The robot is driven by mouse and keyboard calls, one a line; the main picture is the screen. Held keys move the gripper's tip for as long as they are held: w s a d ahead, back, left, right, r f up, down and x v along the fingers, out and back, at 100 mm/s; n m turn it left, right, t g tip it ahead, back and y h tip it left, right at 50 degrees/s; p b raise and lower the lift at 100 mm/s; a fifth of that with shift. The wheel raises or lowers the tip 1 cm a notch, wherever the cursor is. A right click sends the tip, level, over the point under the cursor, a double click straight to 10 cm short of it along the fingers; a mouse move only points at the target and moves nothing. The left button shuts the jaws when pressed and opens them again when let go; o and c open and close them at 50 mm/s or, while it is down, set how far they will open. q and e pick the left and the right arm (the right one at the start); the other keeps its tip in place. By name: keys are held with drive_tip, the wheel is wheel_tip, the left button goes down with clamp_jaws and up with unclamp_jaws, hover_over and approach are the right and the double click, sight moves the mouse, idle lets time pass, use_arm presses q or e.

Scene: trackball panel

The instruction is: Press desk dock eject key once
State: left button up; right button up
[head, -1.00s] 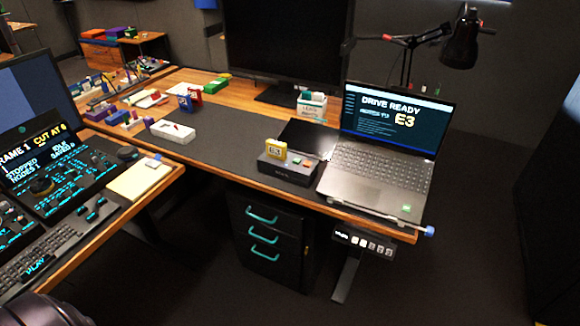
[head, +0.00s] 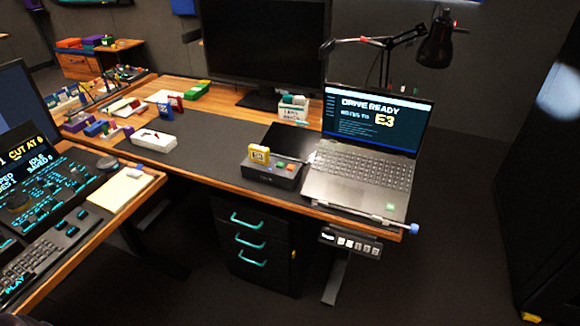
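The desk dock (head: 270,172) is a black box on the desk, just left of the open laptop (head: 365,165). A yellow cartridge (head: 259,154) stands upright at its left end. On its top right are a green key (head: 281,163) and an orange key (head: 291,167); any lettering on them is too small to read. The laptop screen reads "DRIVE READY" and "E3". Neither gripper shows in the head view.
The wooden desk with its dark mat (head: 205,150) holds a white box (head: 153,140) and a monitor (head: 265,45). A drawer unit (head: 257,240) stands under it. A side console (head: 40,195) is at left. Dark floor is clear in front.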

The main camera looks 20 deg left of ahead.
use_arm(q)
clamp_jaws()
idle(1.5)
